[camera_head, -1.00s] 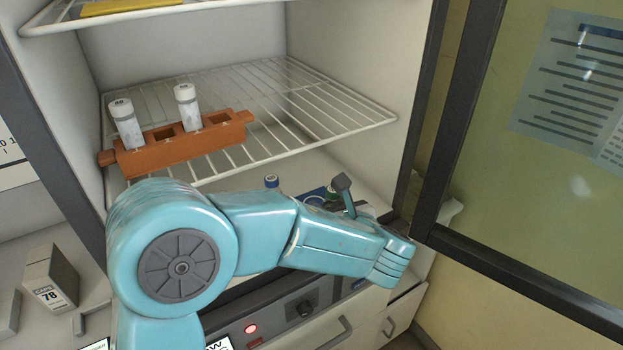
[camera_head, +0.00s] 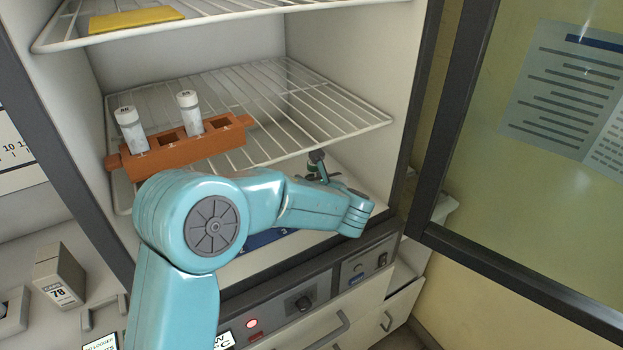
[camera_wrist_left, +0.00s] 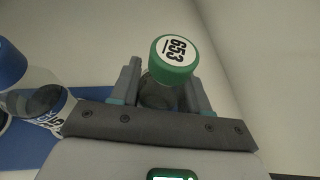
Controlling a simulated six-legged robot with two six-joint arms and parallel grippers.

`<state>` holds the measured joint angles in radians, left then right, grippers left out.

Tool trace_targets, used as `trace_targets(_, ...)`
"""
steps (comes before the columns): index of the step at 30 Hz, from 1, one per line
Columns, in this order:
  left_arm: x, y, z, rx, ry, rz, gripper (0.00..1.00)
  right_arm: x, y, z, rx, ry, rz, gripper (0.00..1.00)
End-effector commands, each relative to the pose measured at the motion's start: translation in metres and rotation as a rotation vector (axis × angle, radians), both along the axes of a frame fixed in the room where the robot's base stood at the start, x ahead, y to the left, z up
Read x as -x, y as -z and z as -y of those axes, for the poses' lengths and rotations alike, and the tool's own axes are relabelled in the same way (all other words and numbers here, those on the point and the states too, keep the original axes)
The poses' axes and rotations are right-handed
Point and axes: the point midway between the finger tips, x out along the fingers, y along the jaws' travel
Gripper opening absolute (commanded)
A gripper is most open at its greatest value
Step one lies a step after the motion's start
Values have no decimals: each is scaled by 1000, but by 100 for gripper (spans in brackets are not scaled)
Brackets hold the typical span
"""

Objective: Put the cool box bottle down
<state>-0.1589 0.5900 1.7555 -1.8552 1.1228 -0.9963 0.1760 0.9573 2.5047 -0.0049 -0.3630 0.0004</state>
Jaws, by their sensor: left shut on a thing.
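In the left wrist view a clear bottle with a green cap marked 653 (camera_wrist_left: 174,60) stands between the fingers of my left gripper (camera_wrist_left: 160,88), which is shut on it. In the head view my left gripper (camera_head: 318,168) is small and dark, low in the incubator chamber beneath the wire shelf's front right part. The bottle is hard to make out there, and whether its base touches anything is hidden. A blue surface with white lettering (camera_wrist_left: 40,142) lies to the left in the wrist view. Its edge also shows below my arm in the head view (camera_head: 262,239). My right gripper is not in view.
A blue-capped bottle (camera_wrist_left: 10,66) stands left of the gripper. An orange rack (camera_head: 170,158) with two white-capped tubes sits on the wire shelf (camera_head: 325,120) above. The glass door (camera_head: 530,190) stands open at right. A pale wall is close to the gripper's right.

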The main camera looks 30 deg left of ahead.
Motion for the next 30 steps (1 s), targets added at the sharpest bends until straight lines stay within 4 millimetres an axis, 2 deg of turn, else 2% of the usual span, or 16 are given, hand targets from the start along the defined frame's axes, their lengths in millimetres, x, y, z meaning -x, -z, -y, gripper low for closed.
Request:
trace_targets(1,0,3,0,0,0,1,10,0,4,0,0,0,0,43)
trace_targets(2,0,3,0,-1,0,1,49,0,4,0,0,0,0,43)
trace_targets(4,0,2,0,0,0,0,71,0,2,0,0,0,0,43)
trace_targets(15,1,-4,1,0,1,0,71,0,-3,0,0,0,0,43)
trace_targets(24,34,-22,39,-1,3,2,71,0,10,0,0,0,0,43)
trace_targets(30,46,-29,51,-1,0,1,71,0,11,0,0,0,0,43)
